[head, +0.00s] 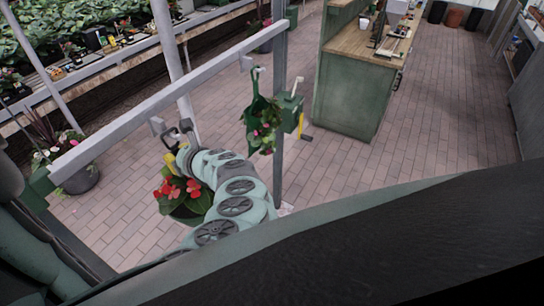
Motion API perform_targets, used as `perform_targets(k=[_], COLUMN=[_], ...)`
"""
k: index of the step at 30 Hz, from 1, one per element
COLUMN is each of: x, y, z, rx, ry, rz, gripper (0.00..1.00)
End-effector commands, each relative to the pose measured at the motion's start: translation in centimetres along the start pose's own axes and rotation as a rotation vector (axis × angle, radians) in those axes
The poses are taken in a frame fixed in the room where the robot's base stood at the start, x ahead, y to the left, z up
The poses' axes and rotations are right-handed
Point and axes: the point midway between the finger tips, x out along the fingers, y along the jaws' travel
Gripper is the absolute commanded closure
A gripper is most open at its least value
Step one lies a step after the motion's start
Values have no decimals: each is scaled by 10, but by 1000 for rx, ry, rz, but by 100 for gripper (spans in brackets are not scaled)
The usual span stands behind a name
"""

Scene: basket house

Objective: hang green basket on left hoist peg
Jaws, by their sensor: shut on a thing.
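The hoist beam (170,105) runs from lower left to upper right. The left hoist peg (158,126) hangs under its nearer part, and the right peg (247,63) is farther up. My gripper (178,140) is close to the right of the left peg, shut on the hanger of the green basket; the exact grip is small and partly hidden by my wrist. The green basket (183,211) with red flowers hangs below, partly covered by my arm. I cannot tell whether its hook touches the left peg.
A second green basket (262,112) with pink and white flowers hangs near the right peg, beside an upright post (279,110). A green counter (350,95) stands beyond. Planting beds (80,45) lie at upper left. The brick floor between is mostly clear.

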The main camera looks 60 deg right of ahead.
Motion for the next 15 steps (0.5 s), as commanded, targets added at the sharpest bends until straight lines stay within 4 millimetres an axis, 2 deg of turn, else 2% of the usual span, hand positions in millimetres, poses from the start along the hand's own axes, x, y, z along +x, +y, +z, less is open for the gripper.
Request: perform_targets(k=[13,14,15], x=[0,0,0], y=[-1,-1,-1], z=[2,2,2], rx=[2,2,2], ry=[-5,-5,-5], rz=[-2,-2,-2], gripper=[100,85,81])
